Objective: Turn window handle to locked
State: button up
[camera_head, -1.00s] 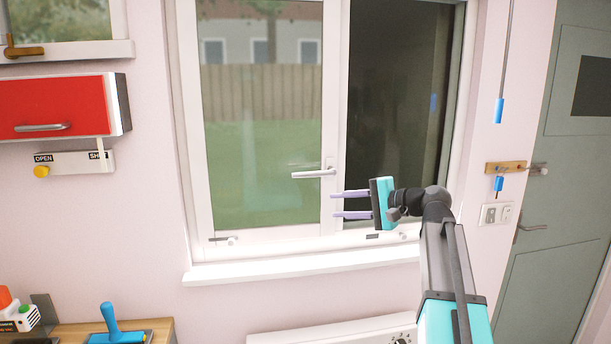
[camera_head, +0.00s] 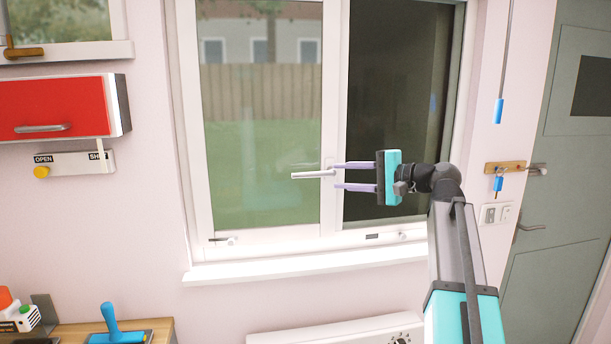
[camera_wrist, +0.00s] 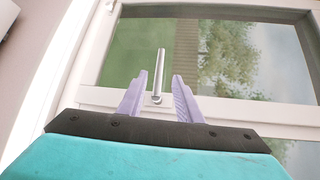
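The window handle (camera_head: 312,174) is a silver lever on the right stile of the left window sash (camera_head: 262,232). It points left, about horizontal, in the head view. My gripper (camera_head: 336,176) is open just right of the handle, its two lilac fingers pointing left, one above and one below the handle's height. In the wrist view the handle (camera_wrist: 158,75) stretches away from its base, between and beyond the fingertips of my gripper (camera_wrist: 160,82). Nothing is held. I cannot tell whether a finger touches the handle.
A window stay (camera_head: 222,239) lies on the lower left frame. The white sill (camera_head: 290,266) juts out below. A red cabinet (camera_head: 60,105) hangs at left, and a grey-green door (camera_head: 570,180) stands at right. The wall between cabinet and window is free.

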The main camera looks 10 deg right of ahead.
aim_at(308, 175)
jog(key=p+x, duration=0.3)
jog(key=x, duration=0.9)
jog(key=shift+w+a+p, duration=0.3)
grip_shut()
